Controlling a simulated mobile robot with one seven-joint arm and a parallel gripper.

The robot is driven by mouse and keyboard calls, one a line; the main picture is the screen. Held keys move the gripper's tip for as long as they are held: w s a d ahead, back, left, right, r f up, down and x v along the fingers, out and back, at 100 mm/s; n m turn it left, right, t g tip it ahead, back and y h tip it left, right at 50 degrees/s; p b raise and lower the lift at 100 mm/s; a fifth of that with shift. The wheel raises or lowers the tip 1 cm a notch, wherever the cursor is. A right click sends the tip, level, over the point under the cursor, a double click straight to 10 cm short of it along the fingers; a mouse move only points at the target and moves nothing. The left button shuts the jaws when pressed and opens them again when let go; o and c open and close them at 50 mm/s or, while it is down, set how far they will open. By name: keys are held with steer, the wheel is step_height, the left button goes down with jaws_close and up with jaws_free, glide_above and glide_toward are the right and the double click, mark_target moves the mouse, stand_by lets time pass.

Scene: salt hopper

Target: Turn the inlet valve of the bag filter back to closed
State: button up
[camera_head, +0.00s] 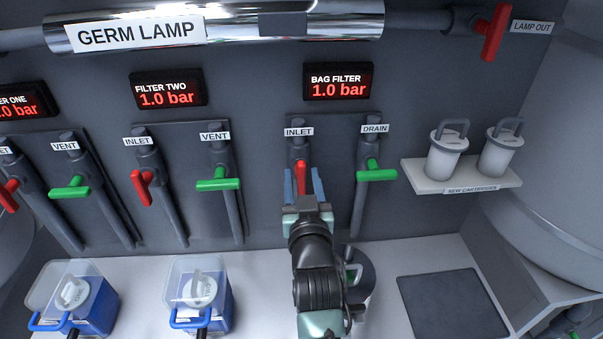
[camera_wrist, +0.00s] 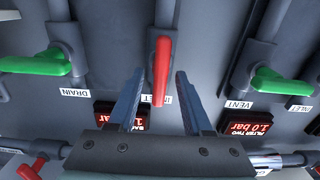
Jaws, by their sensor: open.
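The bag filter inlet valve has a red handle (camera_head: 300,174) below the INLET label on the right-hand valve panel. The handle looks in line with its pipe. It also shows in the wrist view, where the red handle (camera_wrist: 162,62) lies between the fingertips. My gripper (camera_head: 302,174) is open, with one blue-grey finger on each side of the handle. In the wrist view my gripper (camera_wrist: 160,75) shows gaps between the fingers and the handle. The bag filter display (camera_head: 338,82) reads 1.0 bar.
The green drain handle (camera_head: 376,171) sits crosswise just right of my gripper. The filter two vent handle (camera_head: 218,184) is to the left. A shelf (camera_head: 412,176) with two white cartridges stands at right. Blue containers (camera_head: 100,310) and a dark mat (camera_head: 452,308) are on the counter.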

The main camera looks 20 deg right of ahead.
steer(key=shift+w+d, duration=0.15)
steer(key=shift+w, duration=0.4)
jaws_close()
